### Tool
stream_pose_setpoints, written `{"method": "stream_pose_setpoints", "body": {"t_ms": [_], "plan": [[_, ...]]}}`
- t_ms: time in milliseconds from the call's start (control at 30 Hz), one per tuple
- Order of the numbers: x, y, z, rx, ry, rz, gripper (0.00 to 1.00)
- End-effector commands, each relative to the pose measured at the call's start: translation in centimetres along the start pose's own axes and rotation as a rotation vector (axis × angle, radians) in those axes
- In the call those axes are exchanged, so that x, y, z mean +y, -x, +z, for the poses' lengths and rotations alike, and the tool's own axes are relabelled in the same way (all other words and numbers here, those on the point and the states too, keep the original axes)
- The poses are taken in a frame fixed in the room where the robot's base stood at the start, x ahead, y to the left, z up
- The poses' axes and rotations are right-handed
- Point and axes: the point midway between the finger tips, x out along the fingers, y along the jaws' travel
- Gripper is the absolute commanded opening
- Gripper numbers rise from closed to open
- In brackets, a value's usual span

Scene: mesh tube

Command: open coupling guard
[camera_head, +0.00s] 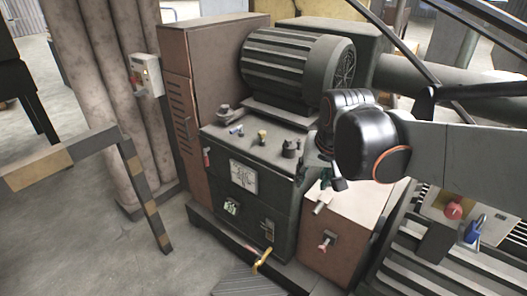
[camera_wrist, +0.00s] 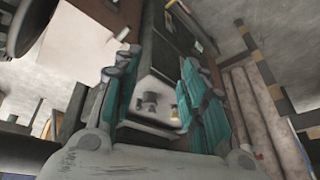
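A box-shaped cover (camera_head: 352,210) with a pale top and brown front stands right of the dark machine; it looks like the coupling guard, but no label confirms this. The cover appears closed. In the wrist view, its pale top (camera_wrist: 75,45) and handle (camera_wrist: 122,34) are at upper left. My gripper (camera_head: 331,180) is above the cover's back left part, apart from the handle. In the wrist view, its teal fingers (camera_wrist: 160,68) are spread with nothing held between them.
The dark machine cabinet (camera_head: 245,180) with knobs on top stands left of the cover, below a ribbed motor (camera_head: 290,65). A striped rail (camera_head: 145,190) and a wall switch box (camera_head: 146,76) are further left. A red button (camera_head: 453,211) is at right. Floor is free at front left.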

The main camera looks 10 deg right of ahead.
Motion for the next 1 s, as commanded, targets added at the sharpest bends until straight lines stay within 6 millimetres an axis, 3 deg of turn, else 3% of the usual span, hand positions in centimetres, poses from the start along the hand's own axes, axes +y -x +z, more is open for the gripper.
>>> {"method": "stream_pose_setpoints", "body": {"t_ms": [367, 667, 767, 1000], "plan": [[0.4, -1.7, -2.3, -0.037, -0.056, 0.017, 0.39], [1.4, -4.7, -5.4, -0.088, -0.136, 0.042, 0.39], [2.0, -6.5, -6.9, -0.115, -0.179, 0.057, 0.39], [4.3, -12.9, -10.6, -0.198, -0.314, 0.103, 0.39]]}}
